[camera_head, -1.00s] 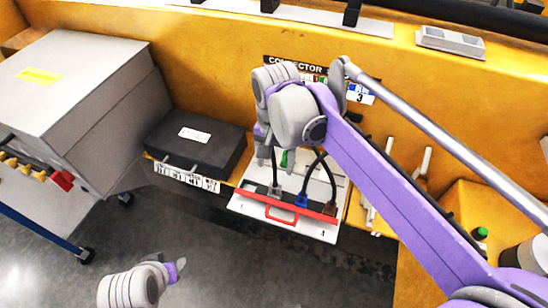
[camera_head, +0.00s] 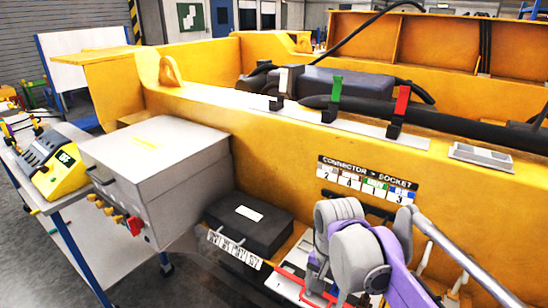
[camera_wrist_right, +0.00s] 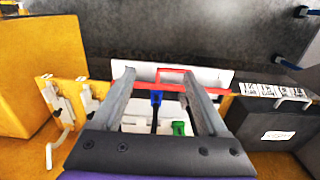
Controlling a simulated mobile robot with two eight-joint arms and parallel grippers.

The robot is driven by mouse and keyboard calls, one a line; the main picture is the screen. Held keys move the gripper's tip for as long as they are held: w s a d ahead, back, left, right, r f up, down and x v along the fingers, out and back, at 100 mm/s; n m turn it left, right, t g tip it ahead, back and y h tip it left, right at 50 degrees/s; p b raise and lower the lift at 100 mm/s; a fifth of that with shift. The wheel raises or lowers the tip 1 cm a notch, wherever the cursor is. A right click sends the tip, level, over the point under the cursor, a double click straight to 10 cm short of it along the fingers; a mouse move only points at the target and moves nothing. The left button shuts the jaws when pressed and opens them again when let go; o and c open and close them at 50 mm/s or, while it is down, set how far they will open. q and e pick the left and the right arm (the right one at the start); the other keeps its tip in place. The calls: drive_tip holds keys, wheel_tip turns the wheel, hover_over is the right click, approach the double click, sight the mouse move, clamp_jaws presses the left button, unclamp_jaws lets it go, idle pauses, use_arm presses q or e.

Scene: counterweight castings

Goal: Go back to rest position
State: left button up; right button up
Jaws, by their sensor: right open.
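My right arm comes in from the right in the head view, and its gripper hangs over a white connector tray (camera_head: 290,268) at the bottom edge. The right wrist view shows the right gripper (camera_wrist_right: 158,78) open, with its two grey fingers apart. Between and beyond the fingers I see the tray's red bar (camera_wrist_right: 150,86) with a red handle, a blue connector (camera_wrist_right: 156,97) and a green connector (camera_wrist_right: 179,128). I cannot tell how far below the fingertips they lie. The arm covers much of the tray in the head view. My left gripper is not in view.
A black case (camera_head: 248,226) lies left of the tray. A grey cabinet (camera_head: 155,160) and a cart with a yellow device (camera_head: 60,172) stand further left. The yellow wall (camera_head: 270,145) bears a connector-socket sign (camera_head: 366,181). Green and red clips sit on its ledge.

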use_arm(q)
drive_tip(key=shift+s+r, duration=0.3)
use_arm(e)
drive_tip(key=s+d+f+n+t, duration=0.2)
drive_tip(key=s+d+f+n, duration=0.1)
drive_tip(key=s+f, duration=0.2)
drive_tip(key=s+d+f+n+t, duration=0.3)
drive_tip(key=s+f, duration=0.3)
drive_tip(key=s, duration=0.4)
drive_tip(key=shift+d+f+n, duration=0.15)
drive_tip(key=shift+d+n, duration=0.15)
drive_tip(key=shift+n, duration=0.1)
